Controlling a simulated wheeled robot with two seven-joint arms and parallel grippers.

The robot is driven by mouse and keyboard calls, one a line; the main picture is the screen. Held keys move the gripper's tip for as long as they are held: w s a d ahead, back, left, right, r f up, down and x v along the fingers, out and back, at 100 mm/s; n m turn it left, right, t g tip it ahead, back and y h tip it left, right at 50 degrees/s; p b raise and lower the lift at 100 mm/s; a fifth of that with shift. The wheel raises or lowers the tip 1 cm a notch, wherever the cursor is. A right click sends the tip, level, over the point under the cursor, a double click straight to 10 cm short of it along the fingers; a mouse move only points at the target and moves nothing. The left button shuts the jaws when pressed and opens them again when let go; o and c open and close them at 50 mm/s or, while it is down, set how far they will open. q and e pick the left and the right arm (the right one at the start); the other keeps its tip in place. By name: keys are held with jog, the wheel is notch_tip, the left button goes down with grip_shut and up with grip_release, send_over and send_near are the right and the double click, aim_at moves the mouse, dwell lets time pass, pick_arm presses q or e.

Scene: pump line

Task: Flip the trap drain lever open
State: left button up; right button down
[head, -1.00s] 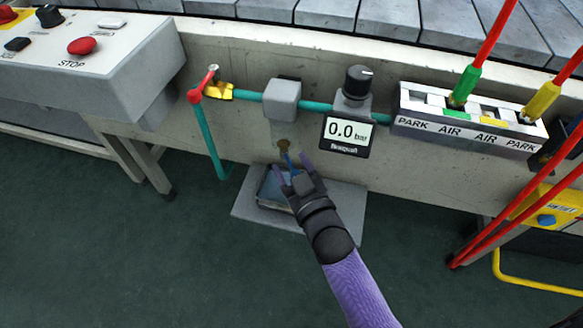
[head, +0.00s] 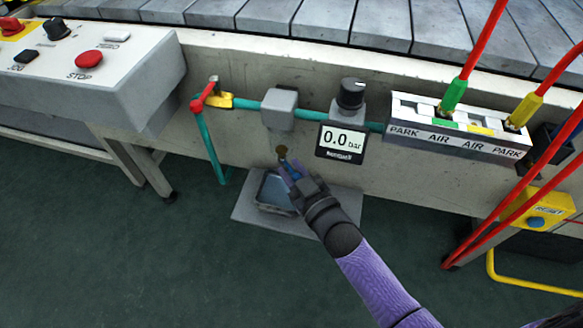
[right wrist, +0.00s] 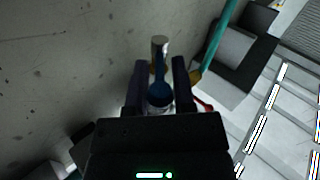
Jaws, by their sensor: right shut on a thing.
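The trap drain is a small brass fitting (head: 283,150) below the grey trap block (head: 279,108) on the wall. A blue lever (head: 295,169) hangs from it, tilted down and to the right in the head view. My right gripper (head: 291,174) is shut on the lever, and its purple fingers hide part of it. In the right wrist view the blue lever (right wrist: 159,85) lies between the two dark fingers of my right gripper (right wrist: 159,68), with a metal cylinder just beyond. My left gripper is not in view.
A shallow tray (head: 274,190) on a grey floor plate (head: 248,206) lies below the drain. A 0.0 bar gauge (head: 341,142), a red-handled valve (head: 203,98) and the PARK/AIR rack (head: 455,140) are nearby. Red hoses (head: 520,165) hang at the right.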

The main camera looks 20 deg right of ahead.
jog(key=c, duration=0.9)
grip_release()
jog(key=o, duration=0.4)
pick_arm(q)
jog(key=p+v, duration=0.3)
jog(key=p, duration=0.1)
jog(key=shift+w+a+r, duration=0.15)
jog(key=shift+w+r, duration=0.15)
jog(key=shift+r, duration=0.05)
pick_arm(e)
jog(key=v, duration=1)
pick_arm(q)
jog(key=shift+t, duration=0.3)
